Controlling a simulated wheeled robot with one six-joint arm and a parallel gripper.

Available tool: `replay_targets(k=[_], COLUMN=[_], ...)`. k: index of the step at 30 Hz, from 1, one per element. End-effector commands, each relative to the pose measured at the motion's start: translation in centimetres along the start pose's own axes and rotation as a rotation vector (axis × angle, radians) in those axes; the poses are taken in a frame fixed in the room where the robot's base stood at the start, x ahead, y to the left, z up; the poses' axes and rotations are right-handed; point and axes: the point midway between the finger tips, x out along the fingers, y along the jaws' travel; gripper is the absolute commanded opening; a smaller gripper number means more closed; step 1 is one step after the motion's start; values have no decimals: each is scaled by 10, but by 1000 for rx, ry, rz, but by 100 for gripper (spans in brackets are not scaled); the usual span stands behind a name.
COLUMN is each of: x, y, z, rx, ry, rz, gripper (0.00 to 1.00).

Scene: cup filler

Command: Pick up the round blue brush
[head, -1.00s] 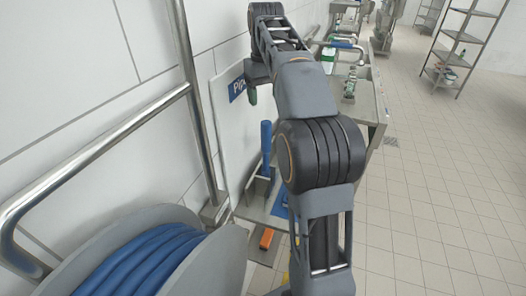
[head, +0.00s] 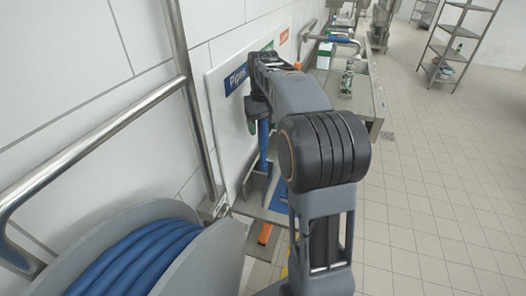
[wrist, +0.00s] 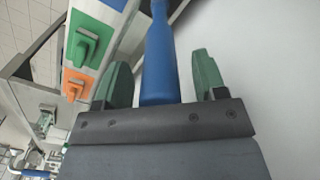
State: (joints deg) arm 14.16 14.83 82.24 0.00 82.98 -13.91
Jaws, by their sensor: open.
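A long blue handle (head: 264,150), which looks like part of the blue brush, stands upright in front of the white wall panel. Its brush end is not clear in either view. My gripper (head: 252,125) is at the top of this handle, close to the panel. In the wrist view, my gripper (wrist: 164,72) has its two green fingers spread apart. The blue handle (wrist: 160,58) shows between them, with a gap on both sides. Its near end appears just above the dark gripper body.
The panel (head: 232,115) carries a blue sign and, farther along, green and orange ones. A green hook (wrist: 86,46) and an orange hook (wrist: 76,83) show left in the wrist view. A blue hose reel (head: 150,255) and steel rail (head: 95,150) are near left.

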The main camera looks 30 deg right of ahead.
Motion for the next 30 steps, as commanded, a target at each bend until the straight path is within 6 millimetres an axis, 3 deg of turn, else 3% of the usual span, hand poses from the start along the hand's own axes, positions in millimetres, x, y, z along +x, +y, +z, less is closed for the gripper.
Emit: replay_targets(k=[11,27,30], x=[9,8,8], y=[0,0,0], z=[0,0,0], rx=[-1,-1,-1], ry=[1,1,1], rz=[0,0,0], gripper=[65,13,11])
